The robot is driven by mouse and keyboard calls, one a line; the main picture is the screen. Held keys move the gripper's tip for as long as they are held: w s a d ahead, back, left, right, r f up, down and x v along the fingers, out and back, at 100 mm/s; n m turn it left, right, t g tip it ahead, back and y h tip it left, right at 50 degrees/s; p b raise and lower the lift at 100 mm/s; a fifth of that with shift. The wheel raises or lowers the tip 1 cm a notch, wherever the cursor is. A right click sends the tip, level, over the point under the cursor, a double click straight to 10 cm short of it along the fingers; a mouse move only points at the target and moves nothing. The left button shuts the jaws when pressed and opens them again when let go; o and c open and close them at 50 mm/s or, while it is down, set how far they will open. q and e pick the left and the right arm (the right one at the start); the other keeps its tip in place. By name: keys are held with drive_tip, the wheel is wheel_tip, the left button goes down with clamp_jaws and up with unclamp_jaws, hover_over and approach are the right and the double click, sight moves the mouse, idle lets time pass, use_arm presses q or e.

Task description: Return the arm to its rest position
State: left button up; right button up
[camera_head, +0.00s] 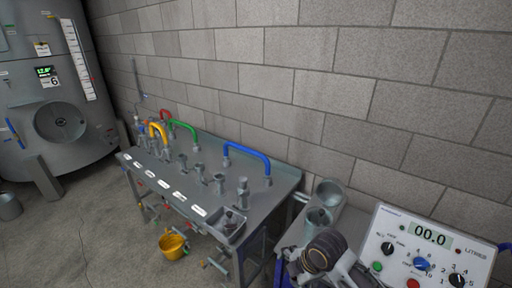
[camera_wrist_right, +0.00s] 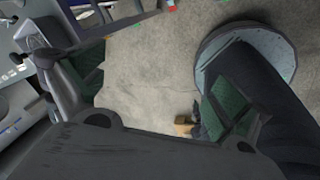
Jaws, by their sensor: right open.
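My right gripper (camera_wrist_right: 160,95) is open in the right wrist view. Its two fingers with green pads stand wide apart, and nothing is held between them. Bare grey floor shows beyond the gap. In the head view a dark ribbed part and grey links, seemingly of my right arm, come in at the bottom, beside the control box (camera_head: 432,249). The right fingertips cannot be made out there. My left gripper is in neither view.
A grey bench (camera_head: 275,190) with valves and coloured pipes stands along the block wall. Two metal cups (camera_head: 328,190) are close to my arm. A yellow bucket (camera_head: 173,246) hangs or stands below the bench. A large tank (camera_head: 45,85) is at left. Open floor lies front left.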

drive_tip(key=s+d+f+m+t+h, duration=0.1)
drive_tip(key=s+d+f+m+h, duration=0.2)
drive_tip(key=s+d+m, duration=1.2)
drive_tip(key=w+a+f+m+g, duration=0.1)
drive_tip(key=a+f+m, duration=0.1)
drive_tip(key=f, duration=1.4)
drive_tip(key=a+f+m, duration=0.2)
drive_tip(key=f, duration=1.4)
drive_tip(key=s+d+f, duration=0.2)
drive_tip(key=s+f, duration=0.8)
drive_tip(key=s, duration=0.1)
drive_tip(key=s+d+f+g, duration=0.1)
drive_tip(key=s+d+f, duration=0.1)
drive_tip(key=s+f, duration=0.8)
drive_tip(key=shift+s+d, duration=0.15)
drive_tip(key=shift+s, duration=0.55)
